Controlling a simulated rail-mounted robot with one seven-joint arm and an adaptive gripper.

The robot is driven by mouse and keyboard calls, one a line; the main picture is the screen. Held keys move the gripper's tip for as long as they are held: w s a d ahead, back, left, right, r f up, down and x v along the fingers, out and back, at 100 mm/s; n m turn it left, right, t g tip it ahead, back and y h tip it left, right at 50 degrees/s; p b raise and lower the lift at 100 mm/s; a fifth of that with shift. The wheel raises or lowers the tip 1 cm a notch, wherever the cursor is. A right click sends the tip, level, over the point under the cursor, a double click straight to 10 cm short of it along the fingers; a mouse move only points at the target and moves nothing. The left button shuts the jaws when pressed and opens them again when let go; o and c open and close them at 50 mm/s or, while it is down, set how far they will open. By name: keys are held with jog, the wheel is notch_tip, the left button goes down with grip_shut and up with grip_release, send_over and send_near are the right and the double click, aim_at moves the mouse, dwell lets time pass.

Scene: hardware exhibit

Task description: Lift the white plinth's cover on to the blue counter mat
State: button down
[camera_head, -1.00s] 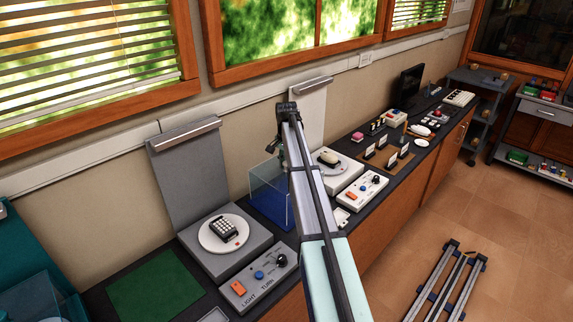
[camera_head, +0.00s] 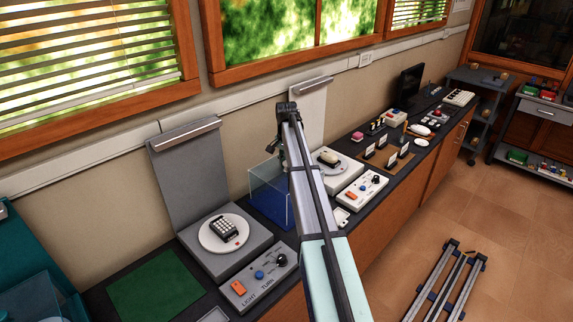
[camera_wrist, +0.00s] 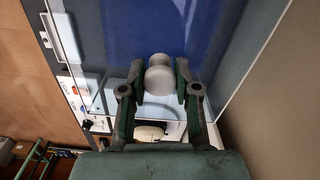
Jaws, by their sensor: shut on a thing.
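The clear box cover (camera_head: 259,181) is over the blue counter mat (camera_head: 273,213), left of the white plinth (camera_head: 349,172). Whether its lower rim touches the mat is hard to tell. In the wrist view my gripper (camera_wrist: 159,79) is shut on the cover's pale round knob (camera_wrist: 158,66), one finger on each side. The cover's clear walls and the blue mat (camera_wrist: 150,28) show beyond it. The white plinth stands uncovered, with a pale rounded object (camera_head: 330,157) on its turntable. In the head view my arm hides the knob and the cover's right part.
A grey plinth (camera_head: 252,238) with a calculator-like device (camera_head: 224,226) stands at left, its control box (camera_head: 259,276) in front. A green mat (camera_head: 155,288) lies clear at far left. A white control box (camera_head: 362,190) and small signs (camera_head: 380,156) are to the right.

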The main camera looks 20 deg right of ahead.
jog(key=shift+f, duration=0.45)
dwell(0.3)
jog(key=c, duration=0.8)
grip_release()
jog(key=shift+o, duration=0.2)
jog(key=o, duration=0.5)
jog(key=shift+r, duration=0.1)
jog(key=shift+r+p, duration=1.7)
jog(key=shift+r, duration=1.7)
